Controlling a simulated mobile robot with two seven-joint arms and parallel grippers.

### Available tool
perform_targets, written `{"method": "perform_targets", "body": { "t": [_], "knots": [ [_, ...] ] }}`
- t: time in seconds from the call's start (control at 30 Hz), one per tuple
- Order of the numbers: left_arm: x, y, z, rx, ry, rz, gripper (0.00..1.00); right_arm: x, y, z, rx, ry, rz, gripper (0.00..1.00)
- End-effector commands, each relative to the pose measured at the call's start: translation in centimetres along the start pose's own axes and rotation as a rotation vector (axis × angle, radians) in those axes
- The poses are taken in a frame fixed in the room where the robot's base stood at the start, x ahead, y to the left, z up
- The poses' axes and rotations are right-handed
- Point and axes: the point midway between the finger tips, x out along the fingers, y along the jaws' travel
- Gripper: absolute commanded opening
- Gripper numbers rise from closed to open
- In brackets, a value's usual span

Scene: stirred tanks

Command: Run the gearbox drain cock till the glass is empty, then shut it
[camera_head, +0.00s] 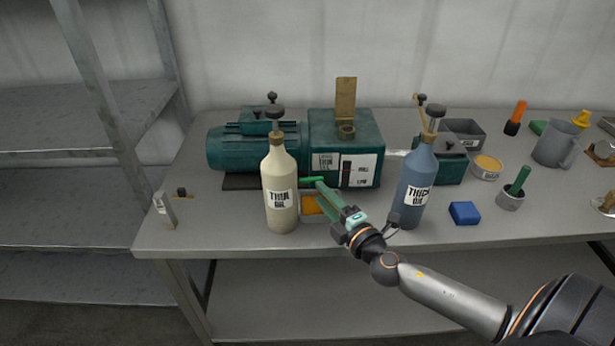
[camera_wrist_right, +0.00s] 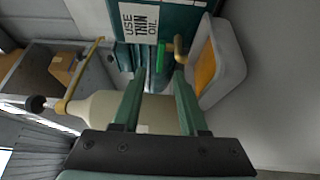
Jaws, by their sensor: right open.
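The teal gearbox (camera_head: 365,135) stands on the bench, with a narrow sight glass (camera_head: 346,173) beside FULL and LOW marks; its level is too small to read. The drain cock (camera_wrist_right: 180,48) shows in the right wrist view as a brass fitting with a green lever (camera_wrist_right: 161,57) beside it. A tray (camera_head: 312,217) with orange-brown contents sits below the gearbox front; it also shows in the wrist view (camera_wrist_right: 232,72). My right gripper (camera_wrist_right: 158,78) is open, its green fingers pointing towards the cock and lever, with nothing visibly gripped. My left gripper is out of view.
A cream THIN OIL bottle (camera_head: 280,180) stands left of my right gripper, close to it. A blue THICK OIL bottle (camera_head: 416,180) stands to its right. A blue block (camera_head: 464,213) and a grey cup (camera_head: 510,200) lie further right. The front left bench is mostly clear.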

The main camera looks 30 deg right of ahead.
Motion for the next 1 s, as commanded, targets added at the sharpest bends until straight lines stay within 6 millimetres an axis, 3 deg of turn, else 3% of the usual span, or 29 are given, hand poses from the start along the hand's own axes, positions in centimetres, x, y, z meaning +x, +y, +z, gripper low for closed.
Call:
{"method": "perform_targets", "body": {
  "t": [0.3, 0.5, 0.9, 1.0],
  "knots": [
    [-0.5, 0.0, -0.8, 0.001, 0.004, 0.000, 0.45, 4.7, 0.2, 0.0, 0.001, -0.001, 0.002, 0.42],
    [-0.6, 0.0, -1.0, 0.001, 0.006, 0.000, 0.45, 6.5, 0.0, 0.0, 0.001, 0.000, 0.000, 0.42],
    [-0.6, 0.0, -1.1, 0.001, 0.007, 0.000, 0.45, 7.1, -0.1, -0.1, 0.001, 0.001, -0.001, 0.42],
    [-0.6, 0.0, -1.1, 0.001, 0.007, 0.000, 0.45, 7.1, -0.1, 0.0, 0.001, 0.000, -0.001, 0.34]
  ]
}}
